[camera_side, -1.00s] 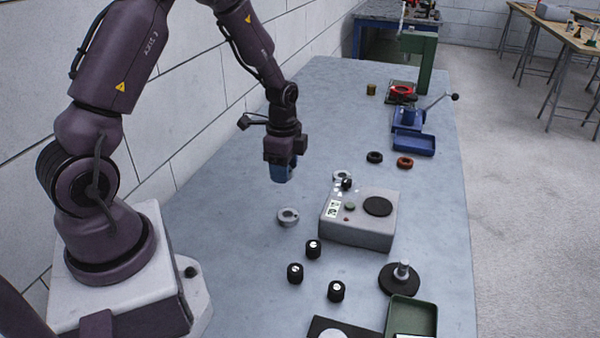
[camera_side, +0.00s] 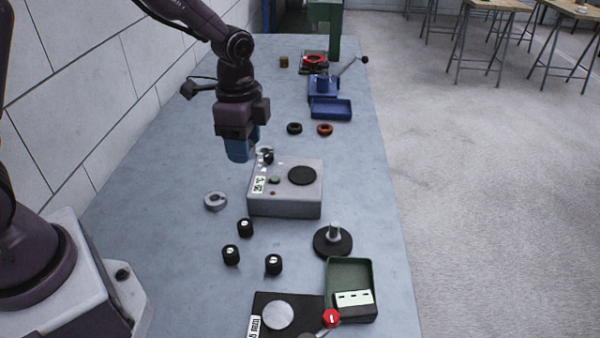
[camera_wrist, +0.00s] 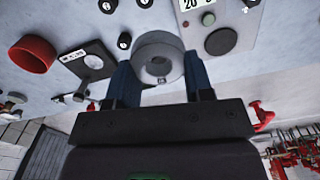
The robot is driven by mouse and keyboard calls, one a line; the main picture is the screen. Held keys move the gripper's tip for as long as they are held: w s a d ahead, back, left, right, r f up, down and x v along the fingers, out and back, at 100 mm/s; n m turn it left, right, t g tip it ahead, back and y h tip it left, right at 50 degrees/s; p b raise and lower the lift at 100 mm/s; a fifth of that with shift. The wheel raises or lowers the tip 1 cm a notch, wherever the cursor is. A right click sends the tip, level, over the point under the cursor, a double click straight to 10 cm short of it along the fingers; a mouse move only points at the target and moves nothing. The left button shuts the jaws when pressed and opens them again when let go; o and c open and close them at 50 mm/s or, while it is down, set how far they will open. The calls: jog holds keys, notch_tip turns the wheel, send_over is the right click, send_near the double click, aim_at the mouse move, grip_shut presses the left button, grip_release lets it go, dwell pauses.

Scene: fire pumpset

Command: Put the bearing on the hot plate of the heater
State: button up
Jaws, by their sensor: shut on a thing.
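The grey ring-shaped bearing (camera_wrist: 158,48) sits between the two blue fingers of my gripper (camera_wrist: 157,80) in the wrist view, and my gripper is shut on it. In the side view my gripper (camera_side: 240,152) points down, to the left of the heater (camera_side: 285,203) and near its back left corner. The fingers hide the held bearing there. The heater is a light grey box with a display, a knob and a round black hot plate (camera_side: 302,175) on top at the right. The hot plate is bare.
A grey ring (camera_side: 215,201) lies left of the heater. Several black knobbed cylinders (camera_side: 245,228) stand in front. A black stand with a post (camera_side: 333,241) and a green tray (camera_side: 349,275) are front right. Two small rings (camera_side: 325,130) and a blue tray (camera_side: 331,109) are behind.

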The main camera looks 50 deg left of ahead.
jog(key=shift+w+d+r+n, duration=0.25)
jog(key=shift+d+r+n, duration=0.1)
jog(key=shift+r, duration=0.2)
jog(key=shift+r+n, duration=0.1)
jog(key=shift+n, duration=0.15)
jog(key=shift+w, duration=0.25)
jog(key=w+f, duration=0.4)
jog(key=w, duration=0.3)
send_over(306, 174)
jog(key=f, duration=0.5)
jog(key=shift+s+f, duration=0.2)
jog(key=shift+f, duration=0.05)
jog(key=shift+w+f, duration=0.15)
jog(key=shift+f, duration=1.6)
